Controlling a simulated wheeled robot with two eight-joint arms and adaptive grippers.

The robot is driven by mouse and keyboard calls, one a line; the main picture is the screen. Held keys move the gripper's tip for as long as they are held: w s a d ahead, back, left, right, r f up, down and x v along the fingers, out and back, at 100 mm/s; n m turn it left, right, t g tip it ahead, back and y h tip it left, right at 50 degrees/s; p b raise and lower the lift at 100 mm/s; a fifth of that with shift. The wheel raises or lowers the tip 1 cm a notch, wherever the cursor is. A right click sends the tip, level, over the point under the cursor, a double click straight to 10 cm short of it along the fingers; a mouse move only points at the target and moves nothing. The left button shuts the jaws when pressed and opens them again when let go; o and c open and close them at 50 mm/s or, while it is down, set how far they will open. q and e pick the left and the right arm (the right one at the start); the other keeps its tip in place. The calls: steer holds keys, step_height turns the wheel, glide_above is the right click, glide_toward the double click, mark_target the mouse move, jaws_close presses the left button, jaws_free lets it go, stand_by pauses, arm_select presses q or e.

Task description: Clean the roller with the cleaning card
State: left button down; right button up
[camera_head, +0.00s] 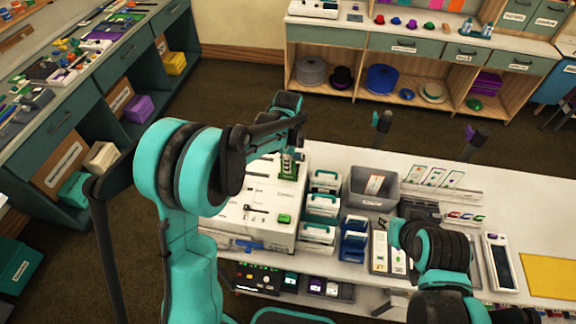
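A white box-shaped machine (240,217), which looks like a card printer, stands at the left end of the white table. A green-and-white piece (289,168) stands upright at its back right corner; I cannot tell if it is the cleaning card. My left gripper (292,146) is just above this piece, pointing down. Its fingertips are too small and covered to show whether they are open or touch it. No roller can be made out. My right arm reaches in at the lower right over the table, and its gripper cannot be made out.
A grey bin (372,190) and stacked white-and-green boxes (321,205) stand right of the machine. A phone-like device (500,262) and a yellow mat (549,276) lie at the right. Open floor lies beyond the table.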

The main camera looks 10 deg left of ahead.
mark_target(288, 178)
arm_select(q)
steer(key=shift+r+p, duration=0.6)
steer(key=shift+r, duration=0.5)
steer(key=shift+f, duration=0.15)
steer(key=shift+f+b, duration=2.45)
steer(key=shift+f, duration=0.3)
steer(key=shift+s+f+b, duration=0.35)
steer(key=shift+d, duration=0.1)
steer(key=shift+r, duration=0.15)
